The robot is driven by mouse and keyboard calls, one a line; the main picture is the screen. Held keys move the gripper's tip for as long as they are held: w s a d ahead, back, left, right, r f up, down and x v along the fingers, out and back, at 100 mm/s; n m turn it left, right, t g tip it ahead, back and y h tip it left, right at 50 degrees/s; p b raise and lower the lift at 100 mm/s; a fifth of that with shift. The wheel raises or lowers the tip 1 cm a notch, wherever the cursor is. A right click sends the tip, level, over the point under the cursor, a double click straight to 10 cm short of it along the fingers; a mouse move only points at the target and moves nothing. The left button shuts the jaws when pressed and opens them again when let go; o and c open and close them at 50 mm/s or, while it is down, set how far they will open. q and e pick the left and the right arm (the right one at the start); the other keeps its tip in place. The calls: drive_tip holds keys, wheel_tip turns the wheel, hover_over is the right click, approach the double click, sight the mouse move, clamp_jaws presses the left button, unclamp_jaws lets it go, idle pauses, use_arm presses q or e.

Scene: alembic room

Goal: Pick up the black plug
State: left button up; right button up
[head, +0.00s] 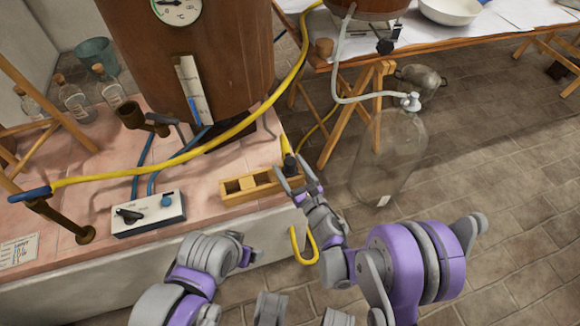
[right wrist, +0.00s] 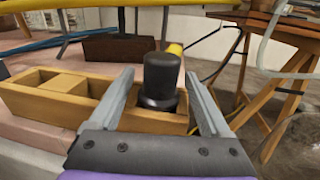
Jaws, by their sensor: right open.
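The black plug (right wrist: 161,80) stands upright at the right end of the wooden box (right wrist: 55,101) in the right wrist view. It also shows small in the head view (head: 290,160), just beyond my right fingertips, at the right end of the box (head: 235,198). My right gripper (head: 297,178) is open, its two fingers pointing at the plug. In the right wrist view my right gripper (right wrist: 158,95) has one finger on each side of the plug, with gaps visible. The plug's lower end is hidden. My left arm shows at the bottom, but its fingers do not.
A yellow hose (head: 215,140) crosses above the tiled bench. A switch box (head: 148,213) stands left of the wooden box. A large glass bottle (head: 389,155) stands on the floor to the right, near a trestle table (head: 470,45). A wooden vat (head: 235,60) stands behind.

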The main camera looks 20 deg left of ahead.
clamp_jaws()
idle(0.4)
drive_tip(key=shift+r, duration=0.1)
wheel_tip(320, 180, up, 10)
drive_tip(key=p, duration=0.3)
